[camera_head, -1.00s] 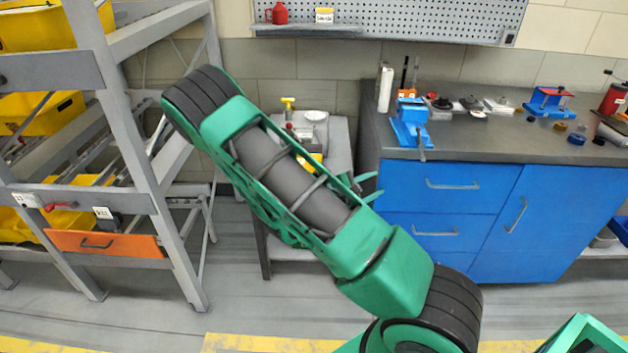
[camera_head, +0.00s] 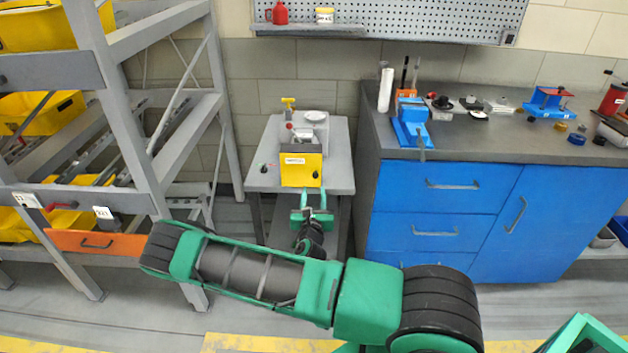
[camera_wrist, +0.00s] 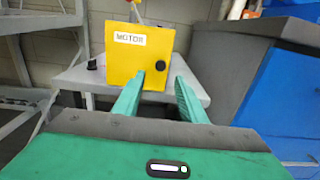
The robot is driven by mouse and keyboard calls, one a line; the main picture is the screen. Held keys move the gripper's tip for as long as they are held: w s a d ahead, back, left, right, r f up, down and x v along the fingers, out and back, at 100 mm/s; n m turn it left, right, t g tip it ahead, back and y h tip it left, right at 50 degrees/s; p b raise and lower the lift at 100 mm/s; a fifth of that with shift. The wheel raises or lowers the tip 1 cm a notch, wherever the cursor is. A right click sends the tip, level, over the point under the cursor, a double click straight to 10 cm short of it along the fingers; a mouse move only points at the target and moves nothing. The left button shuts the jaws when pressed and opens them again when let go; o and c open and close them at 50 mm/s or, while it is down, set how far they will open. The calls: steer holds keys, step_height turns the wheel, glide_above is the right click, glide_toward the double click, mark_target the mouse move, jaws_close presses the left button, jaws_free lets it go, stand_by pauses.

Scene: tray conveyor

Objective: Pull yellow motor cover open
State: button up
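The yellow motor cover (camera_head: 301,168) is a box-like panel with a white label and a black round knob at its right. It stands at the front of a small grey table and looks closed. In the wrist view the cover (camera_wrist: 132,60) faces me, its label reads MOTOR, and the knob (camera_wrist: 160,66) is on its right side. My gripper (camera_head: 313,197) is just below and in front of the cover's lower right. In the wrist view my gripper (camera_wrist: 166,90) has its two green fingers apart with nothing between them. I cannot tell whether a finger touches the cover.
The small grey table (camera_head: 258,180) carries a black knob at its left and a yellow-handled valve (camera_head: 288,102) behind the cover. A grey rack (camera_head: 128,120) with yellow bins and an orange drawer stands left. A blue cabinet (camera_head: 440,200) stands right.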

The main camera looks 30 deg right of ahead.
mark_target(315, 176)
steer(key=x, duration=0.9)
steer(key=shift+d, duration=0.1)
jaws_close()
